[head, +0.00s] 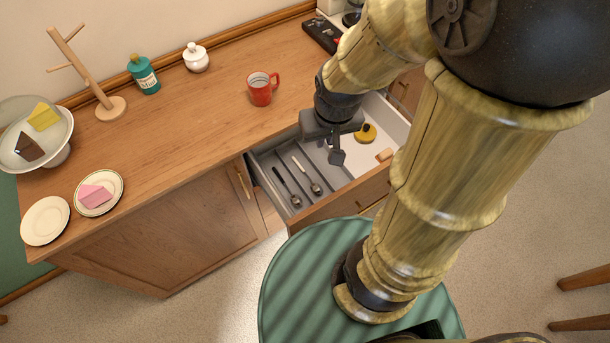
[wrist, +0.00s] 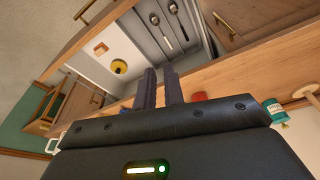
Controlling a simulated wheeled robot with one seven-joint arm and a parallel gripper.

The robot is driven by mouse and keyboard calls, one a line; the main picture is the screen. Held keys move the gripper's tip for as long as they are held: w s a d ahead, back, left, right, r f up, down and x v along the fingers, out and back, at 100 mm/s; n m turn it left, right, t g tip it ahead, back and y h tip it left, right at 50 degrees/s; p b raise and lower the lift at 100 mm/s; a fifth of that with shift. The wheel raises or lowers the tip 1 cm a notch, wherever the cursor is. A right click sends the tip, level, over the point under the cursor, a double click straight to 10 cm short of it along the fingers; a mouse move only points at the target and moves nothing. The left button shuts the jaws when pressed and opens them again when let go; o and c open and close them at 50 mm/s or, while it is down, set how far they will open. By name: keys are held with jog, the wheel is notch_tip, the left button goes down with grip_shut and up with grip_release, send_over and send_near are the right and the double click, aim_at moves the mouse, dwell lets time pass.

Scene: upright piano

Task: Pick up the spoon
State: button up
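Two spoons lie side by side in the grey tray (head: 272,177) of the open drawer, bowls toward the drawer front. One spoon (head: 296,200) has a dark handle and the other spoon (head: 316,189) a pale one. Both also show in the wrist view, one spoon at its upper middle (wrist: 155,20) and the other just right of it (wrist: 173,8). My gripper (head: 337,157) is over the drawer, to the right of the spoons and apart from them. In the wrist view its fingers (wrist: 160,72) are a narrow gap apart, with nothing between them.
The drawer (head: 345,190) also holds a round yellow item (head: 365,133) and a small wooden block (head: 384,155). A red mug (head: 262,90) stands on the counter (head: 190,115) behind. Plates, a cake stand, a teal jar and a wooden rack stand farther left.

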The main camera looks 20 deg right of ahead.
jog(key=w+f+n+b, duration=0.1)
jog(key=w+f+b, duration=0.3)
jog(key=f, duration=0.3)
jog(key=w+a+f+n+h+b, duration=0.1)
jog(key=w+f+b, duration=0.3)
jog(key=f, duration=0.3)
jog(key=w+a+f+g+b, duration=0.1)
jog(key=w+f+b, duration=0.3)
jog(key=f, duration=0.4)
jog(key=shift+w+a+n+b, duration=0.2)
jog(key=shift+n+b, duration=0.1)
jog(key=shift+n, duration=0.1)
jog(key=shift+f, duration=0.15)
jog(key=b, duration=0.2)
send_over(306, 175)
jog(key=f, duration=0.8)
jog(key=a+f, duration=0.1)
jog(key=f, duration=0.3)
jog(key=shift+s, duration=0.4)
jog(key=f, duration=0.5)
jog(key=shift+w+d+b, duration=0.3)
jog(key=shift+d, duration=0.1)
jog(key=shift+c, duration=0.4)
